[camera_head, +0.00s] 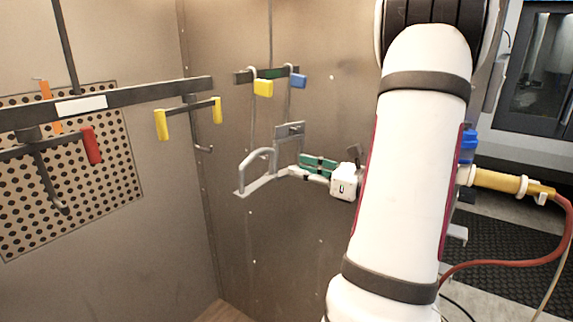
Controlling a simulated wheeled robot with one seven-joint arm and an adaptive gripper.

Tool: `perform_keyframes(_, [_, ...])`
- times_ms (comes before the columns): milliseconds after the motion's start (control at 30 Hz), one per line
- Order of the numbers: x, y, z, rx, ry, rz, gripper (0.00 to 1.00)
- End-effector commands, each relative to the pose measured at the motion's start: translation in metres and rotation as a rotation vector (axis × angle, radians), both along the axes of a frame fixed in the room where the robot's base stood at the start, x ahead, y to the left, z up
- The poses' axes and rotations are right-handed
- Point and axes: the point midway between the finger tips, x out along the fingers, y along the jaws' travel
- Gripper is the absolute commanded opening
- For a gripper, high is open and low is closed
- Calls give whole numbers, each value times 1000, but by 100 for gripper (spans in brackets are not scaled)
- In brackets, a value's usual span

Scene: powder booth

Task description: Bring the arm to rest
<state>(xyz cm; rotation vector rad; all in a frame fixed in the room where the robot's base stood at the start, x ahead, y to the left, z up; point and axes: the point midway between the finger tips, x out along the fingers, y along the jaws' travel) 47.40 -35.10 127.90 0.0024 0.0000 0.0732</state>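My white arm (415,150) with dark bands reaches down through the right-centre of the view. I cannot make out my gripper's fingers; the far end of the arm is hidden behind its nearer links or out of view. A small white box-like piece (345,187) with a dark mark shows just left of the arm, with a green piece (318,164) beside it. I cannot tell what either is fixed to.
Left, a dark rail (140,97) carries hooks with red (91,145) and yellow (161,125) ends before a perforated panel (105,180). A grey bracket (262,172) is below a green bar (250,77). Right, a yellow-handled tool (500,181) has a red hose (490,265).

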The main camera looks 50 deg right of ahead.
Motion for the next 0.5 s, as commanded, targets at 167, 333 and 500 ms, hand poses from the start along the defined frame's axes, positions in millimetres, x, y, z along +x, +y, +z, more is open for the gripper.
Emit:
perform_keyframes(167, [-23, -2, 0, -1, 0, -2, 34])
perform_keyframes(333, [-31, -2, 0, 0, -1, 0, 34])
perform_keyframes(500, [-31, -2, 0, 0, -1, 1, 34])
